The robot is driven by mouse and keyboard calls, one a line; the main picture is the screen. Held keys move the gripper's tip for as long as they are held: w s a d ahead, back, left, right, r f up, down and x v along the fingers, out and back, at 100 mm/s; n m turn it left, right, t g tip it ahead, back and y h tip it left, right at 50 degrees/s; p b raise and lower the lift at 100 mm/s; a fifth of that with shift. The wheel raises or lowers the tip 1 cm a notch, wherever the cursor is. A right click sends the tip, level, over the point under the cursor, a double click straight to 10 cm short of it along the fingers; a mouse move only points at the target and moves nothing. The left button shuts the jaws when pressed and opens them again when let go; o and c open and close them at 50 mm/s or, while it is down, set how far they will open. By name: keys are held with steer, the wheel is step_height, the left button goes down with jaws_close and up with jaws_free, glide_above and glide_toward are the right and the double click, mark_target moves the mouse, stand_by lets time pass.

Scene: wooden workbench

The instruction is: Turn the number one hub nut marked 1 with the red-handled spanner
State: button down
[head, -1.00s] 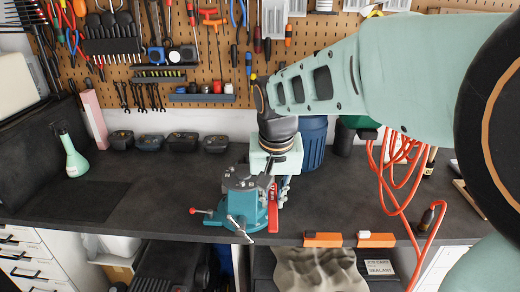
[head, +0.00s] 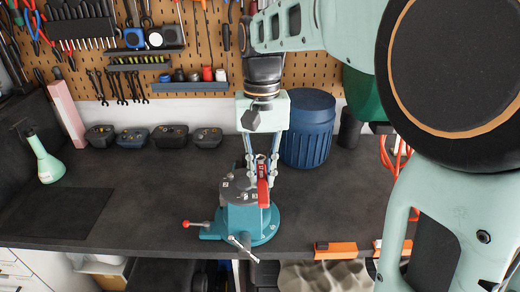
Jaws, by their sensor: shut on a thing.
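My gripper (head: 262,176) points down over the right side of the teal vise-like stand (head: 240,222) and is shut on the red-handled spanner (head: 263,193). The spanner's red handle faces me, and its metal end shows between the fingers. The grey hub (head: 238,190) forms the top of the stand and carries several small nuts with pale marks. The marks are too small to read, so I cannot tell which nut is number one. I cannot tell whether the spanner touches a nut.
A blue ribbed bin (head: 307,130) stands just behind and right of my gripper. Dark small bins (head: 167,137) line the back wall. A green bottle (head: 45,160) stands at left. Orange-handled tools (head: 335,250) lie at the front edge. The bench left of the stand is clear.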

steer(key=shift+s+f+b, duration=0.1)
steer(key=shift+f+b, duration=1.7)
steer(key=shift+f, duration=0.4)
steer(key=shift+r, duration=0.2)
steer(key=shift+f, duration=0.1)
steer(key=shift+f, duration=0.75)
steer(key=shift+w+d+n, duration=0.2)
steer(key=shift+d+n, duration=0.7)
steer(key=shift+n, duration=0.2)
steer(key=shift+w+d+f+n+h+p, duration=0.1)
steer(key=shift+w+d+n+h+p, duration=0.1)
steer(key=shift+d+n, duration=0.35)
steer(key=shift+w+d+n+h+p, duration=0.1)
steer(key=shift+d+n+p, duration=0.2)
steer(key=shift+n, duration=0.35)
steer(key=shift+d, duration=0.15)
